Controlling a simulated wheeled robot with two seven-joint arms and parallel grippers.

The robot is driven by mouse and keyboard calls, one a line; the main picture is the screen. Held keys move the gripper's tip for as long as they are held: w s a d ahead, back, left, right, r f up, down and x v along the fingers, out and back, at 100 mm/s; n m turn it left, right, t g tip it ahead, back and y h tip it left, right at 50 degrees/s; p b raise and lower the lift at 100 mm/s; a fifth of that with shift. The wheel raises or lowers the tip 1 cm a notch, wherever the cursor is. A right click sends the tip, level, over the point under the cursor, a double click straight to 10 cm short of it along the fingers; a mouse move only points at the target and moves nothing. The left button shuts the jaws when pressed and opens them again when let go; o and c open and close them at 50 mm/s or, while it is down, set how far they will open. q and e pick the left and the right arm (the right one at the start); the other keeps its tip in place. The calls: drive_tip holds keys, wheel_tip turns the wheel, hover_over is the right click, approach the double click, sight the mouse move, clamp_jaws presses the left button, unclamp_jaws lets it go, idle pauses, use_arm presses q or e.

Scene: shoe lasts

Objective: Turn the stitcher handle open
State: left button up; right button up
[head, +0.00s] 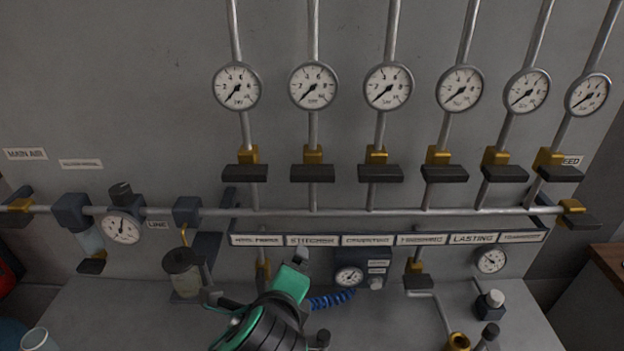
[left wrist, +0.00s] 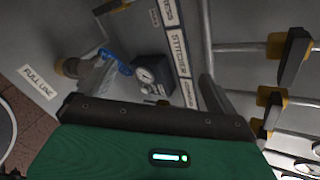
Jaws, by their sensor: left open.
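The stitcher label (head: 312,240) is second from the left on the label strip. Above it, the stitcher valve has a brass body (head: 313,157) and a black handle (head: 312,173) lying level across its upright pipe. Its gauge (head: 313,86) has its needle pointing to the lower left. My left gripper (head: 301,257), green and black, is open and empty below the strip, well below the handle and apart from it. The stitcher label shows in the left wrist view (left wrist: 180,53), where the fingertips are not clearly seen. My right gripper is not in view.
Similar valve handles stand close on both sides, at left (head: 245,172) and right (head: 380,172). A horizontal pipe (head: 350,212) runs between the handles and the strip. A regulator gauge (head: 349,277) with a blue coiled hose (head: 332,299) sits right of my left gripper.

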use_arm(q)
drive_tip(key=s+d+r+m+t, duration=0.1)
drive_tip(key=d+r+m+t, duration=0.35)
drive_tip(key=r+m, duration=0.7)
drive_tip(key=t+b, duration=0.2)
drive_tip(key=b, duration=0.8)
approach(313, 177)
drive_tip(key=w, duration=0.2)
drive_tip(key=w+b, duration=0.1)
drive_tip(key=w, duration=0.2)
drive_tip(key=shift+f+m+b, duration=0.15)
drive_tip(key=shift+m+b, duration=0.2)
drive_tip(key=w, duration=0.4)
drive_tip(key=shift+w, duration=0.15)
drive_tip(key=shift+w+r, duration=0.25)
drive_tip(key=shift+w, duration=0.45)
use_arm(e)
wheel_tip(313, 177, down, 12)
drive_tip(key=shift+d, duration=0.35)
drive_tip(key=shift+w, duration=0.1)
use_arm(q)
drive_tip(key=shift+c, duration=0.4)
